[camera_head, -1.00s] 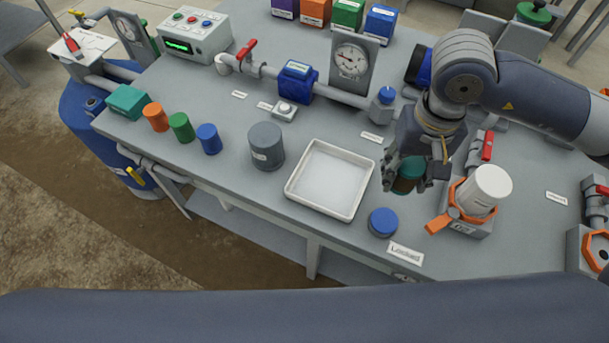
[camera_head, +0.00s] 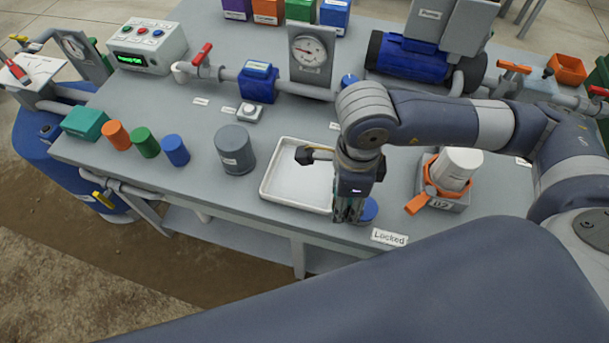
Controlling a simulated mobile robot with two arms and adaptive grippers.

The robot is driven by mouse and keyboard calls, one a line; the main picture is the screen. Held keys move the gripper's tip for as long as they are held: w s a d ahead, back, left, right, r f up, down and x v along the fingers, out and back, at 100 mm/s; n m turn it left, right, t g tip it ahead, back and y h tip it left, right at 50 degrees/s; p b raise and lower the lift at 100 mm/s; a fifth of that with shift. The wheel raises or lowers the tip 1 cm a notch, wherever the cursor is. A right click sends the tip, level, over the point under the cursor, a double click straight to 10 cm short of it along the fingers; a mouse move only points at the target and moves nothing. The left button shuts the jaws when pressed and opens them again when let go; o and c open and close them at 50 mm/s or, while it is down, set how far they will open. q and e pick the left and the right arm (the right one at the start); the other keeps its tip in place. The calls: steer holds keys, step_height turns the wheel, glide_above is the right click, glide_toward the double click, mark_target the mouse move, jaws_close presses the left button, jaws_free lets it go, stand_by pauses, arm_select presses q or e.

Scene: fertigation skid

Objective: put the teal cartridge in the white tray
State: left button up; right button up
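The white tray (camera_head: 283,203) lies on the grey bench, left of and partly behind my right gripper. The tray floor that shows is bare; its right part is covered by the gripper. My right gripper (camera_head: 335,182) is at the tray's right side, with one dark finger reaching left over the tray and its lower part near the front right corner. My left gripper is not in view.
A grey canister (camera_head: 235,150) stands left of the tray. Blue (camera_head: 176,150), green (camera_head: 145,142) and orange (camera_head: 116,135) cylinders and a teal box (camera_head: 86,122) stand farther left. A blue round piece (camera_head: 369,209) is partly hidden right of the gripper. A white-capped orange clamp (camera_head: 452,172) stands right.

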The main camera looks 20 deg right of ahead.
steer(key=m, duration=0.2)
steer(key=s+f+m, duration=0.1)
steer(key=m, duration=0.1)
steer(key=f+m, duration=0.1)
steer(key=m, duration=0.1)
steer(key=shift+s+a+m, duration=0.3)
steer(key=shift+s+a, duration=0.05)
steer(key=shift+s, duration=0.05)
steer(key=shift+s+f+m, duration=0.1)
steer(key=shift+s+m, duration=0.05)
steer(key=shift+m, duration=0.55)
steer(key=shift+a, duration=0.1)
steer(key=p, duration=0.4)
glide_above(304, 176)
steer(key=shift+s+f, duration=0.1)
steer(key=shift+f, duration=0.6)
step_height(304, 176, down, 3)
steer(key=shift+f+p, duration=0.15)
steer(key=shift+p, duration=0.2)
steer(key=shift+f, duration=0.2)
